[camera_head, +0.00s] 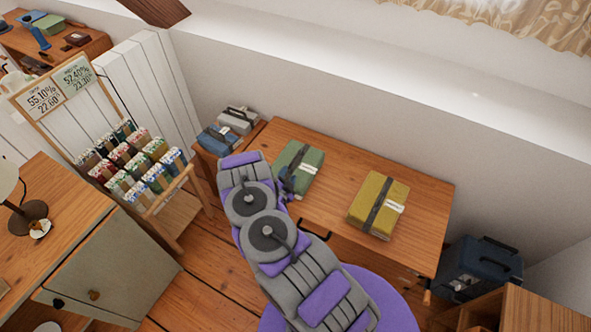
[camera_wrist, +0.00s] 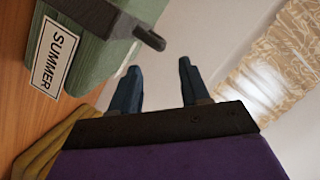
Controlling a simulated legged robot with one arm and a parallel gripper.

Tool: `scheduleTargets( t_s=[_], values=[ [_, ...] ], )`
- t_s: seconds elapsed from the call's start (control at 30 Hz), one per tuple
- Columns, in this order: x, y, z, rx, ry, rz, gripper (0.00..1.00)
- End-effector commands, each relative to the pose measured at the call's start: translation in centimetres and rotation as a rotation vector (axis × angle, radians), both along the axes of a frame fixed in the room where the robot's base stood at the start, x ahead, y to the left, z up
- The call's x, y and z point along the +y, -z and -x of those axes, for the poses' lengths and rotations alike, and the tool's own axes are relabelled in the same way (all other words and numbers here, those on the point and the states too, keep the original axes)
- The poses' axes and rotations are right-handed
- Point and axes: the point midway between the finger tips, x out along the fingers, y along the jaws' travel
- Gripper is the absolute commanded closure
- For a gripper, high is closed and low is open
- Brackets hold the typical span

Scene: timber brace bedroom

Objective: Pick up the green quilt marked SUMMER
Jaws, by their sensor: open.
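The green quilt (camera_head: 306,163) lies folded on the wooden chest, bound by a dark strap. In the wrist view the green quilt (camera_wrist: 115,52) fills the upper left, and its white label reads SUMMER (camera_wrist: 54,56). A dark handle-like bar sticks out from its strap. My gripper (camera_wrist: 158,72) is open and empty, its two dark fingers apart. The quilt is beside the fingers in the wrist view, not between them. In the head view my arm covers part of the quilt's left side and the gripper (camera_head: 287,190) is mostly hidden by it.
A yellow quilt (camera_head: 377,203) with a dark strap and white label lies to the right on the wooden chest (camera_head: 425,200). Blue and grey bundles (camera_head: 228,130) stand to the left. A dark blue case (camera_head: 478,266) stands at right. The wall runs behind.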

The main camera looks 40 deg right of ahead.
Motion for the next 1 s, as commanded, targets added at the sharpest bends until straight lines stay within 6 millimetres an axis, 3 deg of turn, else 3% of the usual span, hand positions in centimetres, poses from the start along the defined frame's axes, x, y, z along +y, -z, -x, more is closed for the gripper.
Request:
scheduleTargets(
  t_s=[0.2, 0.53, 0.83, 1.0],
  values=[
    [-3.0, 0.8, -2.1, -0.002, 0.002, 0.002, 0.54],
    [-4.6, 1.0, -3.1, -0.003, 0.001, 0.001, 0.54],
    [-7.9, 1.6, -5.3, -0.004, 0.002, 0.001, 0.54],
    [-8.2, 1.6, -5.5, -0.001, 0.0, 0.0, 0.54]
  ],
)
